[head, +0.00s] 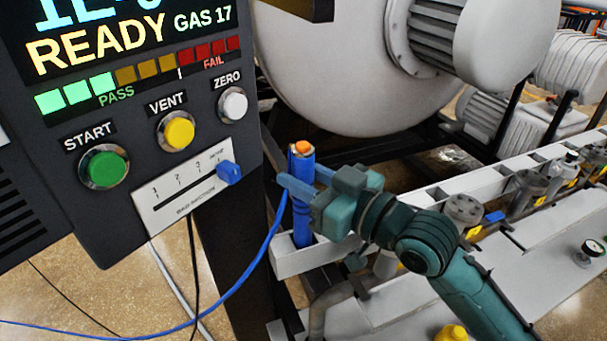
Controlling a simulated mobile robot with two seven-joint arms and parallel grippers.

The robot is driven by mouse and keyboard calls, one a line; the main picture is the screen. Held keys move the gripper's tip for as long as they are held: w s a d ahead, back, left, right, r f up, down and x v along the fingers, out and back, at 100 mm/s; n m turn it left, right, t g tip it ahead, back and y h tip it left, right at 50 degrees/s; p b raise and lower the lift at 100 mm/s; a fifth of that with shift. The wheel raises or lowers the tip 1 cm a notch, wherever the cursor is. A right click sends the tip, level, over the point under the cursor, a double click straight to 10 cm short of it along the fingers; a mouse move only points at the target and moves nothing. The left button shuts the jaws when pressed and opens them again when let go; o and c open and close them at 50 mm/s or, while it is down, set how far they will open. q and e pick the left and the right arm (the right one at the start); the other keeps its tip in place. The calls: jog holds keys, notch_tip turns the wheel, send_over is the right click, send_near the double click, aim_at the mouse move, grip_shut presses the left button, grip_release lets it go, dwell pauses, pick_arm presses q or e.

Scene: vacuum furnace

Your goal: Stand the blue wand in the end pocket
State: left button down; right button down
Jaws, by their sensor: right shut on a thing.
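The blue wand (302,215) stands upright with an orange tip (303,147) on top. My right gripper (302,181) is shut around its upper part, reaching in from the right. The wand's lower end meets the near left end of the pale rack (286,263), where the end pocket is. I cannot tell how deep it sits in that pocket, whose opening is mostly hidden by the wand. A blue hose (262,255) hangs in a curve to the lower left. My left gripper is not in view.
A control panel (130,215) with green, yellow and white buttons and a blue slider stands close on the left. The white furnace vessel (330,70) is behind. Several valves and fittings (527,187) line the rack's right side. Cables hang below the panel.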

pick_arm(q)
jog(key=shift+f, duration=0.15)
pick_arm(e)
jog(key=shift+f, duration=0.1)
jog(key=c, duration=1)
grip_release()
jog(key=shift+f, duration=0.1)
jog(key=shift+s+d, duration=0.1)
jog(key=shift+d, duration=0.05)
pick_arm(q)
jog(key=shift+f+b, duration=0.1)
jog(key=shift+b, duration=0.3)
pick_arm(e)
jog(key=v, duration=1.2)
jog(key=shift+s+d, duration=0.25)
jog(key=shift+s, duration=0.05)
